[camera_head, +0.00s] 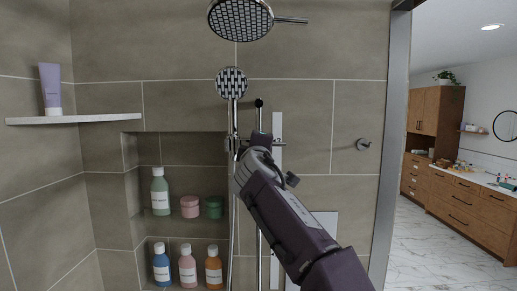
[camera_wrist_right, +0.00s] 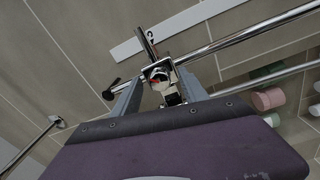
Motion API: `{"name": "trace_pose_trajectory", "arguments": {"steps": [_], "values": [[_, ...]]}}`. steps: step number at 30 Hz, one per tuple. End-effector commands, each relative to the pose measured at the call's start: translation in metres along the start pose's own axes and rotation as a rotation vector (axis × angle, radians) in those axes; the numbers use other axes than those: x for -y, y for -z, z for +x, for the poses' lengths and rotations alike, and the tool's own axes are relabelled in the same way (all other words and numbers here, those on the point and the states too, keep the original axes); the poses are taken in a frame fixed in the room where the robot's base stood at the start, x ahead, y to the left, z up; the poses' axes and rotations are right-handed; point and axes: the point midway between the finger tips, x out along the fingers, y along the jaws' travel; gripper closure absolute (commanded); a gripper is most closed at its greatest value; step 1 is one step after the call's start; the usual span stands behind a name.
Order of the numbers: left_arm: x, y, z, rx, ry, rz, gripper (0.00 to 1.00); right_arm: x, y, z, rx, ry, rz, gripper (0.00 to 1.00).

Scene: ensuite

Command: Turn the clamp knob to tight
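In the wrist view the shower-rail clamp (camera_wrist_right: 168,92) shows between my right gripper's fingers, with a pale knob face bearing a red mark (camera_wrist_right: 158,73). My right gripper (camera_wrist_right: 161,76) has its two grey fingers apart, one on each side of the knob. Small gaps seem to show, and I cannot make out firm contact. In the head view my right gripper (camera_head: 243,143) reaches up from the lower right to the rail, and its own body hides most of the clamp and knob. My left gripper is not in view.
The hand shower (camera_head: 231,83) hangs just above, and the overhead shower (camera_head: 240,18) is higher. A black-tipped rail end (camera_head: 259,103) stands close by. A white strip (camera_head: 277,165) is on the wall behind. Bottles and jars fill the niche (camera_head: 190,165) to the left.

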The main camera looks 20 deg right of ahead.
Motion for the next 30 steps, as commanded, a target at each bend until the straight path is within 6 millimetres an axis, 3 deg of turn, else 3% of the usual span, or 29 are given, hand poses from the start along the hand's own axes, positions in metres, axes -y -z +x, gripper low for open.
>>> {"name": "trace_pose_trajectory", "arguments": {"steps": [5, 10, 16, 27, 30], "values": [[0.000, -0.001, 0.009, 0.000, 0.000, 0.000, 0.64, 0.003, 0.000, -0.010, -0.001, -0.001, 0.001, 0.49], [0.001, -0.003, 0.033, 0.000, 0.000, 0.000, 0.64, 0.006, -0.001, -0.048, -0.005, -0.002, 0.003, 0.49], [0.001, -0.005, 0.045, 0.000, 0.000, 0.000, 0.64, 0.003, 0.000, -0.082, -0.003, 0.000, 0.000, 0.49], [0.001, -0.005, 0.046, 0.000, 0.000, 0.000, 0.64, 0.000, 0.000, -0.090, 0.001, 0.000, 0.000, 0.49], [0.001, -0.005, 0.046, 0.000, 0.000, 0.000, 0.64, -0.004, -0.019, -0.084, 0.043, -0.010, -0.001, 0.49]]}}
